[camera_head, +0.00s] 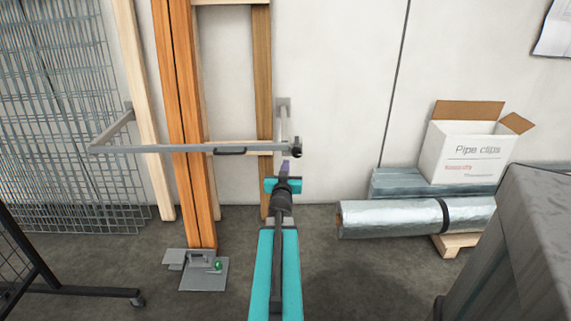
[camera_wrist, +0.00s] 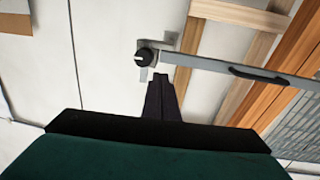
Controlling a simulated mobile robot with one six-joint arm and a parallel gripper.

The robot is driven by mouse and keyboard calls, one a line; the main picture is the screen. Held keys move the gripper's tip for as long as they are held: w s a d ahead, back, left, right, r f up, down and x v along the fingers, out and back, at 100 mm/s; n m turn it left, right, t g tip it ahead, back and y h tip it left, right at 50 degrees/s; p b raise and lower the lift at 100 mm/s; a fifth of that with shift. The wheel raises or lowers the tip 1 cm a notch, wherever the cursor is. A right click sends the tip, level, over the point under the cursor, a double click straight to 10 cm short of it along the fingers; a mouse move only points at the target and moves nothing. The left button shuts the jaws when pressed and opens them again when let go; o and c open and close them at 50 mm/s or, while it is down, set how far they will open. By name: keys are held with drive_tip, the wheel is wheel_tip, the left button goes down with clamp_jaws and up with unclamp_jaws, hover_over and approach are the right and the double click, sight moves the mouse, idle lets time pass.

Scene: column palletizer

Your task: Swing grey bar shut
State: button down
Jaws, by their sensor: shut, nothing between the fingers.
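The grey bar (camera_head: 180,149) runs level across the front of the upright timbers, with a black handle (camera_head: 230,151) near its middle. Its left end joins a side arm (camera_head: 114,130) going back to the wall. Its right end appears to meet the wall bracket (camera_head: 283,122) at a black knob (camera_head: 297,147). In the wrist view, the bar (camera_wrist: 215,67) also reaches the knob (camera_wrist: 145,57). My gripper (camera_head: 285,165) is shut and empty, just below the bar's right end. Its dark fingers (camera_wrist: 163,76) show just below the knob in the wrist view; contact cannot be told.
Orange timbers (camera_head: 184,100) and paler planks stand behind the bar. Wire mesh panels (camera_head: 60,120) lean at left. A foil roll (camera_head: 400,217) and a pipe clips box (camera_head: 465,150) sit at right. A grey metal base plate (camera_head: 205,275) lies on the floor.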

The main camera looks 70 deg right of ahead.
drive_tip(key=shift+s+a, duration=0.35)
drive_tip(key=shift+a, duration=0.3)
